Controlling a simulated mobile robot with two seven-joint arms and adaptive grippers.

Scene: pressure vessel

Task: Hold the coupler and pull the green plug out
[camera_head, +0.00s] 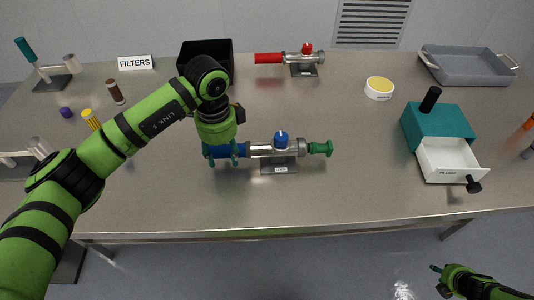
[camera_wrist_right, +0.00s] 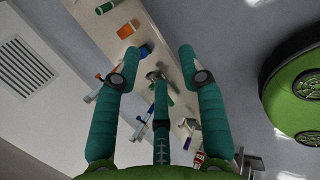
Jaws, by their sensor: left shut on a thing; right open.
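The blue coupler (camera_head: 231,151) is at the left end of a metal valve assembly (camera_head: 272,149) with a blue knob, on a labelled stand. The green plug (camera_head: 320,148) sits in the assembly's right end. My left gripper (camera_head: 221,155) points down over the coupler and is shut on it, its fingers covering part of it. My right gripper (camera_head: 438,279) is low at the bottom right, off the table's front edge and far from the plug. In the right wrist view its teal fingers (camera_wrist_right: 160,65) are spread with nothing between them.
A red valve assembly (camera_head: 290,58) and black bin (camera_head: 205,58) stand at the back. A teal box (camera_head: 437,122) with an open white drawer (camera_head: 450,158) is right of the plug. A round yellow-topped container (camera_head: 379,88) stands behind. The table front (camera_head: 300,205) is clear.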

